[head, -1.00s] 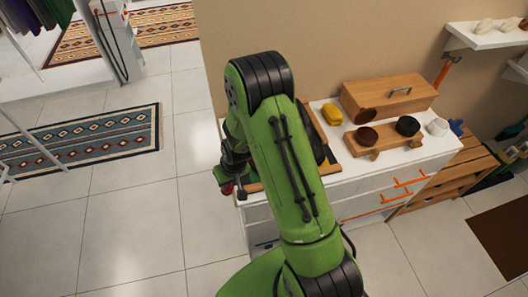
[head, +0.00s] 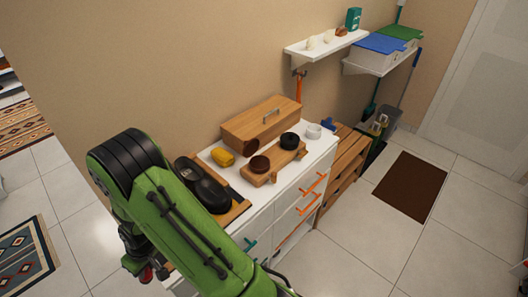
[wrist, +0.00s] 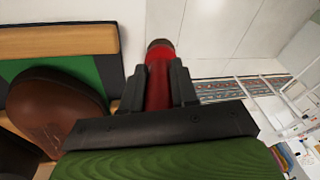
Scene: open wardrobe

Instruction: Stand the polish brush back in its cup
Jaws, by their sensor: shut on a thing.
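My gripper (wrist: 158,92) is shut on a red, rounded piece with a dark end, seemingly the polish brush (wrist: 158,62), in the wrist view. In the head view a bit of red (head: 146,275) shows at my gripper (head: 150,268), low at the left, beside the dresser's near left end. My arm hides part of it. The bristles are not clear. A small white cup (head: 314,132) stands upright on the dresser top at the far right, well away from my gripper. It looks empty, and I cannot tell if it is the brush's cup.
On the white dresser (head: 285,205) are dark shoes (head: 203,186), a yellow cloth or sponge (head: 222,157), a wooden box (head: 262,122), and a wooden stand with a brown tin (head: 259,164) and a black tin (head: 290,140). A wooden rack (head: 345,165) stands to the right. Floor in front is clear.

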